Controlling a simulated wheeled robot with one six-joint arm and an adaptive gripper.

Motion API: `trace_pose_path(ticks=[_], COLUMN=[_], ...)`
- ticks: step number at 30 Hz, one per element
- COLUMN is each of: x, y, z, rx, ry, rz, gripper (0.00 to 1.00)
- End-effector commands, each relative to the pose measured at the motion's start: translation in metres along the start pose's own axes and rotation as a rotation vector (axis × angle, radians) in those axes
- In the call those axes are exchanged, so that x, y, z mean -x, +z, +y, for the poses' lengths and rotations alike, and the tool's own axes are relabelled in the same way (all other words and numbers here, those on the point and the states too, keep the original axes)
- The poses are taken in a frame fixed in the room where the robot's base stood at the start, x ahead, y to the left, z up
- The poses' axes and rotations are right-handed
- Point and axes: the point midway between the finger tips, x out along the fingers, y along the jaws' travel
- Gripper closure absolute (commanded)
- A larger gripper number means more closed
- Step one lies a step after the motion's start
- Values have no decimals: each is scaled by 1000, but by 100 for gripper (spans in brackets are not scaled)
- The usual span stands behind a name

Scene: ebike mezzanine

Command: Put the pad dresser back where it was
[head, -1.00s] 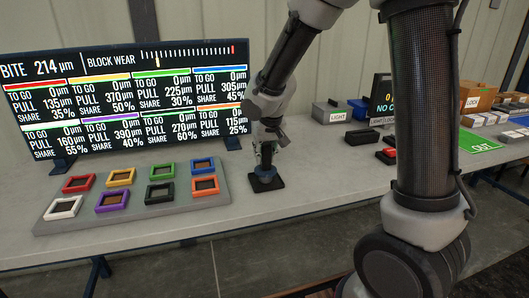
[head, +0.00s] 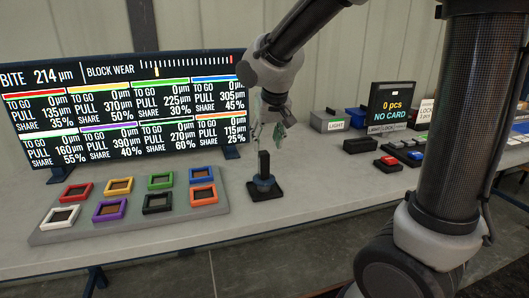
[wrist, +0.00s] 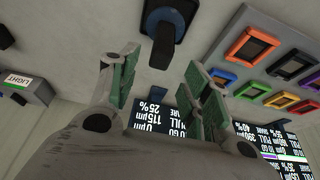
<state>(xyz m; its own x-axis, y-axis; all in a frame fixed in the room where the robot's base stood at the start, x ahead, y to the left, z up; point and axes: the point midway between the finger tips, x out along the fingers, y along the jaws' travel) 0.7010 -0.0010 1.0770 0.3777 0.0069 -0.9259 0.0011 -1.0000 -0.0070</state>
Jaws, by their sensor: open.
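The pad dresser (head: 264,166) looks like an upright black handle with a blue disc at its foot. It stands on a square black base (head: 265,194) on the bench, right of the pad tray. The wrist view shows it from above at the top centre (wrist: 162,38), beyond the fingertips. My gripper (head: 268,131) is open and empty, above the dresser's handle and apart from it. Its two green-padded fingers show spread wide in the wrist view (wrist: 160,75).
A grey tray (head: 222,207) holds several coloured framed pads at the left. A large display (head: 120,110) stands behind it. To the right are a grey LIGHT box (head: 328,120), a black block (head: 352,145), a red button (head: 389,162) and a small screen (head: 390,103).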

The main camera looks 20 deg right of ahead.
Motion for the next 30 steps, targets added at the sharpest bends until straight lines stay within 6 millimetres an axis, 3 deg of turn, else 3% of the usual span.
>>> trace_pose_path(ticks=[3,10,14,17,21,25,30], x=[16,25,45,74,109,126,133], y=[0,1,16,50,116,169,204], z=[0,2,30,72,120,140,147], rx=[2,0,-11,-22,-26,-17,-5], ry=[0,1,9,17,21,15,7], rz=[2,0,2,1,-6,-9,-11], gripper=[52,52,52,52,52,52,52])
